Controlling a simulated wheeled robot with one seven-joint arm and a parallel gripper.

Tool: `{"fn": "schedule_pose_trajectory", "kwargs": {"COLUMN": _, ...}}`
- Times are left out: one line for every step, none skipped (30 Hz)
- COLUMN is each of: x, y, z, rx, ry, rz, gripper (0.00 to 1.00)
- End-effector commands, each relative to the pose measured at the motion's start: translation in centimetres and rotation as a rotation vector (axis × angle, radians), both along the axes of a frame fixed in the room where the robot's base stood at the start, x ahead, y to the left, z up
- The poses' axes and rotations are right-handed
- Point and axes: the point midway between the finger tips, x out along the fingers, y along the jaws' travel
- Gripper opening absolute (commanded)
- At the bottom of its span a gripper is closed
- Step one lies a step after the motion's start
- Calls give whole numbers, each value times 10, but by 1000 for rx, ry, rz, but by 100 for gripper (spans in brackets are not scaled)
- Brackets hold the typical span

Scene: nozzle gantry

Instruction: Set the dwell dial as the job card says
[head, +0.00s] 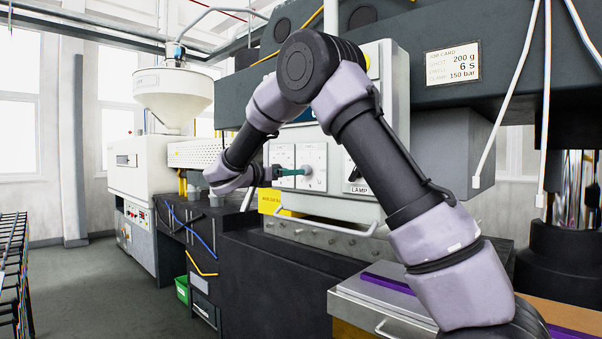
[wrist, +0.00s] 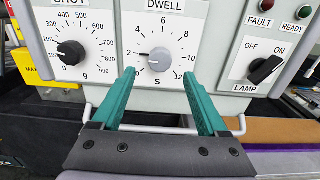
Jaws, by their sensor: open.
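The job card (head: 453,64) hangs on the dark beam in the head view and reads shot 200 g, dwell 6 s, clamp 150 bar. The dwell dial (wrist: 160,60) is a round grey knob on a white plate, scaled in seconds to 12. Its pointer looks turned left, around the 2; the 6 is at the top. My gripper (wrist: 158,74) is open, its two green fingers spread below and to either side of the knob. I cannot tell that either touches it. In the head view my gripper (head: 303,172) is at the dwell plate (head: 315,153).
The black shot knob (wrist: 71,52) sits left of the dwell dial, and the black lamp switch (wrist: 265,68) sits right, turned towards ON. Fault (wrist: 265,5) and ready (wrist: 304,11) lights are above the switch. A pale rail (head: 330,226) runs below the panel.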

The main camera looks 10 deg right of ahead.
Motion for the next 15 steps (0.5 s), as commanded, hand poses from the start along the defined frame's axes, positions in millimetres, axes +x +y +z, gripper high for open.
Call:
{"fn": "schedule_pose_trajectory", "kwargs": {"x": 6, "y": -9, "z": 0, "rx": 1, "ry": 1, "rz": -4, "gripper": 76}}
{"fn": "schedule_pose_trajectory", "kwargs": {"x": 9, "y": -14, "z": 0, "rx": 0, "ry": 1, "rz": -4, "gripper": 76}}
{"fn": "schedule_pose_trajectory", "kwargs": {"x": 13, "y": -19, "z": 0, "rx": 0, "ry": 1, "rz": -4, "gripper": 76}}
{"fn": "schedule_pose_trajectory", "kwargs": {"x": 15, "y": -23, "z": 0, "rx": 1, "ry": 1, "rz": -4, "gripper": 76}}
{"fn": "schedule_pose_trajectory", "kwargs": {"x": 18, "y": -26, "z": 0, "rx": 1, "ry": 1, "rz": -3, "gripper": 76}}
{"fn": "schedule_pose_trajectory", "kwargs": {"x": 21, "y": -30, "z": 0, "rx": 1, "ry": 1, "rz": -2, "gripper": 76}}
{"fn": "schedule_pose_trajectory", "kwargs": {"x": 23, "y": -33, "z": 0, "rx": 1, "ry": 1, "rz": -2, "gripper": 76}}
{"fn": "schedule_pose_trajectory", "kwargs": {"x": 25, "y": -35, "z": 0, "rx": 1, "ry": 1, "rz": -2, "gripper": 76}}
{"fn": "schedule_pose_trajectory", "kwargs": {"x": 27, "y": -37, "z": 0, "rx": 1, "ry": 1, "rz": -1, "gripper": 76}}
{"fn": "schedule_pose_trajectory", "kwargs": {"x": 28, "y": -38, "z": 0, "rx": 1, "ry": 1, "rz": -1, "gripper": 76}}
{"fn": "schedule_pose_trajectory", "kwargs": {"x": 29, "y": -40, "z": 0, "rx": 1, "ry": 1, "rz": -1, "gripper": 76}}
{"fn": "schedule_pose_trajectory", "kwargs": {"x": 30, "y": -41, "z": 0, "rx": 1, "ry": 1, "rz": 0, "gripper": 76}}
{"fn": "schedule_pose_trajectory", "kwargs": {"x": 30, "y": -42, "z": 0, "rx": 1, "ry": 1, "rz": 0, "gripper": 76}}
{"fn": "schedule_pose_trajectory", "kwargs": {"x": 30, "y": -42, "z": 0, "rx": 1, "ry": 1, "rz": 0, "gripper": 76}}
{"fn": "schedule_pose_trajectory", "kwargs": {"x": 31, "y": -42, "z": 0, "rx": 1, "ry": 1, "rz": 0, "gripper": 76}}
